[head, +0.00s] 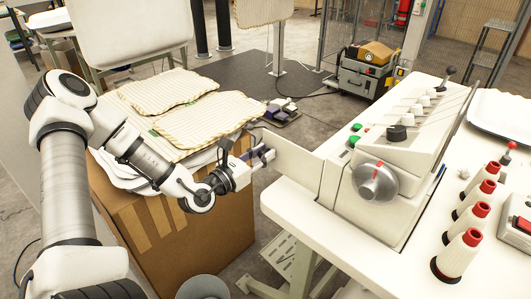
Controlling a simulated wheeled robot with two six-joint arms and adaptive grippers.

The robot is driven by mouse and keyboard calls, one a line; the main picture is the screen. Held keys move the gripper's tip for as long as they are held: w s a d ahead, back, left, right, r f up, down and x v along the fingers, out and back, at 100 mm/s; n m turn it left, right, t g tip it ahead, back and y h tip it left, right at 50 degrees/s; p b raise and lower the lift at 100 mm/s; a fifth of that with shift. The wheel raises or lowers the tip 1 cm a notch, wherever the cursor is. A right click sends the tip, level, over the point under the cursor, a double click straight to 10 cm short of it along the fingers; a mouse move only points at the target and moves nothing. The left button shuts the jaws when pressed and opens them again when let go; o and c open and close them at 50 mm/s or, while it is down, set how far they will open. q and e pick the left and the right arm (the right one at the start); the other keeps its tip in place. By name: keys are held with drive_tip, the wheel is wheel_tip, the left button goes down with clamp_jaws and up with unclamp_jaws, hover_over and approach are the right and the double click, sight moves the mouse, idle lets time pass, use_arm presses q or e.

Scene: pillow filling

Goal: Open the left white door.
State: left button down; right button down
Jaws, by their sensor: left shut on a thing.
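The left white door (295,165) is a flat white panel at the left end of the white machine (385,175). It stands upright and reaches out from the machine's left side toward my left gripper. My left gripper (262,154) comes in from the left and is shut on the door's outer left edge. The fingers partly cover that edge. My right gripper is not in view.
The machine stands on a white table (350,245) with several red-topped thread cones (459,255) at right. A cardboard box (170,235) with striped pillow covers (210,120) stands below my left arm. A grey bin (203,288) is at the bottom.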

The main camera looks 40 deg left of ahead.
use_arm(q)
drive_tip(key=shift+s+y, duration=0.2)
drive_tip(key=shift+y, duration=0.1)
drive_tip(key=shift+s+d+n, duration=0.1)
drive_tip(key=shift+s+n, duration=0.05)
drive_tip(key=shift+n, duration=0.15)
drive_tip(key=c, duration=1)
unclamp_jaws()
drive_tip(key=shift+o, duration=0.2)
